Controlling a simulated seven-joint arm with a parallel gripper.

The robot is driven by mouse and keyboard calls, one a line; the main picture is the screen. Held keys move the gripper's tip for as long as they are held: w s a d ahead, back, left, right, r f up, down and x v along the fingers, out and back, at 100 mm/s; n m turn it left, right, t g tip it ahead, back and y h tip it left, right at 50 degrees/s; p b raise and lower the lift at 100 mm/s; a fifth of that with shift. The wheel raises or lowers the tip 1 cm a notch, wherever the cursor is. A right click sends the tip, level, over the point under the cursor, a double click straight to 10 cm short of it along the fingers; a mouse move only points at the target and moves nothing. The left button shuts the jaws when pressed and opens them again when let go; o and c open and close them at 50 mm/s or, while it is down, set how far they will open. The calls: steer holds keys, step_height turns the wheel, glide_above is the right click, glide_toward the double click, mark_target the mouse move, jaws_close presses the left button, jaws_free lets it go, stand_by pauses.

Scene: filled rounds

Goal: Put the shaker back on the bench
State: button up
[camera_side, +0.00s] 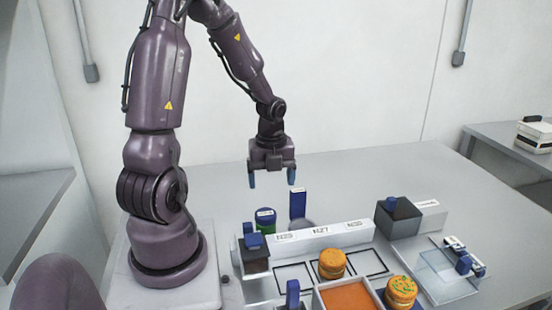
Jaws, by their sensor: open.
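A small green jar with a blue top (265,221), which looks like the shaker, stands upright on the grey bench (370,178) behind the white labelled block. Its lower part is partly hidden. My gripper (271,181) points down in the air above and behind the jar. Its two blue-tipped fingers are spread wide with nothing between them. A yellow-orange round with green specks on top (401,291) sits at the front right. A plain orange round (332,263) sits in an outlined square.
A blue upright handle (297,204) rises just right of the jar. The white labelled block (318,237) runs in front. A tray of orange filling (347,298), a dark blue-handled box (398,217) and a clear tray (445,273) stand nearby. The back of the bench is clear.

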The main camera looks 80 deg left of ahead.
steer(key=s+d+r+n+t, duration=0.2)
steer(key=d+r+n+t, duration=0.3)
steer(key=d+r+n, duration=1.3)
steer(key=shift+d+r+n+t+h, duration=0.3)
steer(key=shift+d+n+h, duration=0.1)
steer(key=shift+d, duration=0.5)
